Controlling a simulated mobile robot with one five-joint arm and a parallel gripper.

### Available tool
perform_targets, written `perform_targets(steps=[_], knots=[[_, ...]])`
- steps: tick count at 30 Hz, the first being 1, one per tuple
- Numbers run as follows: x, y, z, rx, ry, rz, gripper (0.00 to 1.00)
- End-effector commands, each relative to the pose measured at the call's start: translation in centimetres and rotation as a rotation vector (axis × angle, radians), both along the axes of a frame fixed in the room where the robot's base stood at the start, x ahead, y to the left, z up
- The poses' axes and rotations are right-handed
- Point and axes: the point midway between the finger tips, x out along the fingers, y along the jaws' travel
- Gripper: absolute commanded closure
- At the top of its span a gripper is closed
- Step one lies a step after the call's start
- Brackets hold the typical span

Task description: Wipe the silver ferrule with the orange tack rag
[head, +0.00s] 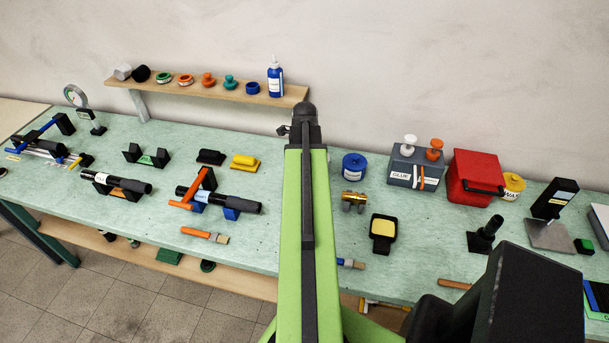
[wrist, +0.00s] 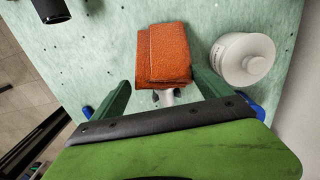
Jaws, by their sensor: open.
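The orange tack rag (wrist: 163,57) is a folded, textured cloth in the wrist view, lying ahead of and partly between my fingertips. My gripper (wrist: 161,80) is open, with one dark green finger on each side of the rag. I cannot see either finger pressing on it. A small pale, silvery piece (wrist: 166,97) with dark parts beside it shows just below the rag, partly hidden; I cannot tell whether it is the silver ferrule. In the head view my arm covers the middle of the bench, and I do not make out the rag there.
A white round lidded jar (wrist: 243,58) stands close right of the rag. A dark cylinder (wrist: 50,8) is at upper left. In the head view, a blue tin (head: 354,167), a brass fitting (head: 353,201) and a red box (head: 474,178) stand right of my arm. A wall shelf (head: 220,91) runs behind.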

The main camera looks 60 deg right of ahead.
Motion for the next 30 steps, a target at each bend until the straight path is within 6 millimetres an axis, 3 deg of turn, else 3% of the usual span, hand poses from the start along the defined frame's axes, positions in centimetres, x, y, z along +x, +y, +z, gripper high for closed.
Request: perform_targets(steps=[5,15,22,28,30], knots=[[0.0,0.0,0.0,0.000,0.000,0.000,0.14],[0.0,0.0,0.0,0.000,0.000,0.000,0.58],[-0.3,0.0,0.0,0.000,0.000,0.000,0.59],[-2.3,-0.5,0.0,0.000,0.000,-0.003,0.59],[-3.1,-0.6,0.0,0.000,0.002,-0.002,0.73]])
